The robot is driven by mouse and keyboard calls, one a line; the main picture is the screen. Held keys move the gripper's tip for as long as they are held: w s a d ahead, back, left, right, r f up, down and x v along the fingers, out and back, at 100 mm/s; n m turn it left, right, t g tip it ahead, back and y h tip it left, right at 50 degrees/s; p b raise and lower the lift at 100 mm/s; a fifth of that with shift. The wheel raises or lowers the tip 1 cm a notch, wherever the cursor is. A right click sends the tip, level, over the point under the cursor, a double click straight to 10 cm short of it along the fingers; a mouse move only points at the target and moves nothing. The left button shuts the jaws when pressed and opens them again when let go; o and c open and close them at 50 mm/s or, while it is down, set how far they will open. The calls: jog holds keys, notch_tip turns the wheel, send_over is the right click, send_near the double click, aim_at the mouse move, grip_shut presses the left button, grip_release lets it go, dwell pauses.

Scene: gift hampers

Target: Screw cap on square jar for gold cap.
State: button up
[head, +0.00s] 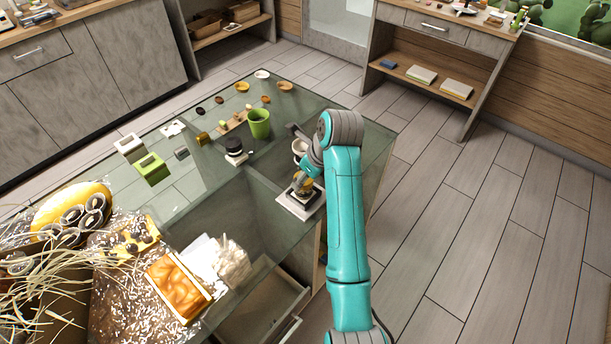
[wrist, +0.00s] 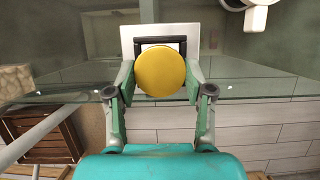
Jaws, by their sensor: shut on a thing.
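A round gold cap (wrist: 160,72) shows in the wrist view between the two fingers of my gripper (wrist: 160,80), which is shut on it. In the head view my gripper (head: 305,181) is low over the right part of the glass table, and the gold cap (head: 301,186) shows partly behind it. Right under the cap is a white square base (head: 290,207) with a dark square part on it; the white base also shows in the wrist view (wrist: 187,36). The square jar is mostly hidden by the cap and gripper, so I cannot tell whether the cap touches it.
A dark-lidded jar (head: 234,147) and a green cup (head: 259,123) stand to the left. A filled hamper (head: 90,240) covers the near left. A drawer (head: 262,308) stands open below the glass.

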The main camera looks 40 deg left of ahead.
jog(key=shift+f, duration=0.25)
dwell(0.3)
jog(key=shift+o, duration=0.7)
jog(key=c, duration=0.6)
jog(key=shift+o, duration=0.2)
jog(key=m, duration=0.2)
jog(key=m+t, duration=0.1)
jog(key=m, duration=0.1)
jog(key=shift+s+t, duration=0.1)
jog(key=shift+t, duration=0.2)
jog(key=o, duration=1)
jog(key=shift+h, duration=0.3)
